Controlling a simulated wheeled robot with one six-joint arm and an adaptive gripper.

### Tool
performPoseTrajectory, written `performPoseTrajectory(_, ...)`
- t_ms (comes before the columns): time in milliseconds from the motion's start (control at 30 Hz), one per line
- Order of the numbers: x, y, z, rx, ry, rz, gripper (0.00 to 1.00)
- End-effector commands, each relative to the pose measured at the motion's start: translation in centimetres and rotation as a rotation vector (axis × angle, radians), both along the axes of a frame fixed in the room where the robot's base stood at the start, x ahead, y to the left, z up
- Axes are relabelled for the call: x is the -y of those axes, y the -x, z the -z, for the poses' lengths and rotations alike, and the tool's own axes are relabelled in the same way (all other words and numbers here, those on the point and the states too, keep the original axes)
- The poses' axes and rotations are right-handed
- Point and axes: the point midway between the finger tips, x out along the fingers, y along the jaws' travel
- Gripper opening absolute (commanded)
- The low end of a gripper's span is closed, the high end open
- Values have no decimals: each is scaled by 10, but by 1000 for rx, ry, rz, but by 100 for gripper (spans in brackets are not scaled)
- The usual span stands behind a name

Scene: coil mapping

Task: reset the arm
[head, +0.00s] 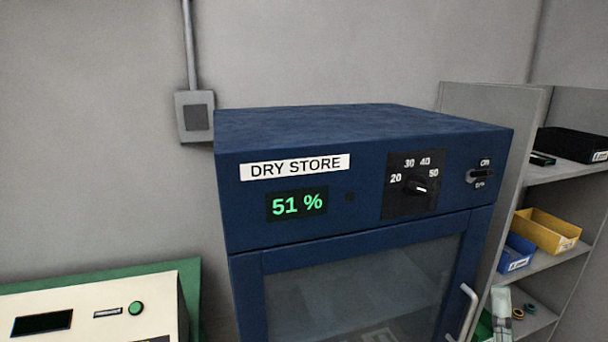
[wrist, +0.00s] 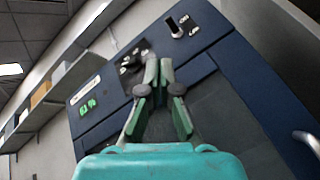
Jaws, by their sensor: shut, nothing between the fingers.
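My gripper (wrist: 158,68) shows in the wrist view with its two green fingers shut together and nothing between them. Its fingertips lie in front of the dry store cabinet's (head: 370,130) control panel, partly over the dial (wrist: 130,72); I cannot tell how far off the panel they are. The arm and gripper do not show in the head view. There the cabinet is dark blue, with a green display (head: 297,204) reading 51 % and a dial (head: 416,187) marked 20 to 50. A small on/off switch (head: 482,175) sits right of the dial.
A glazed door with a pale handle (head: 467,312) is below the panel. Shelves at the right hold a yellow bin (head: 546,231), a blue bin (head: 516,253) and a black box (head: 573,144). A cream box with a green button (head: 136,308) stands at lower left.

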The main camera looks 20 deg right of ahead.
Motion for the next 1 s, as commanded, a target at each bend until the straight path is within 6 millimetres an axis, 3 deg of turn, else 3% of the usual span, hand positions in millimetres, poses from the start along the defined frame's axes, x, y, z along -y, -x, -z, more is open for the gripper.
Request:
performPoseTrajectory(100, -24, 5, 41, -67, -167, -176, 0)
performPoseTrajectory(467, -90, 44, 144, -231, -711, -629, 0)
performPoseTrajectory(767, -140, 102, 214, -341, -1215, -897, 0)
performPoseTrajectory(1000, -172, 161, 256, -400, -1647, -1014, 0)
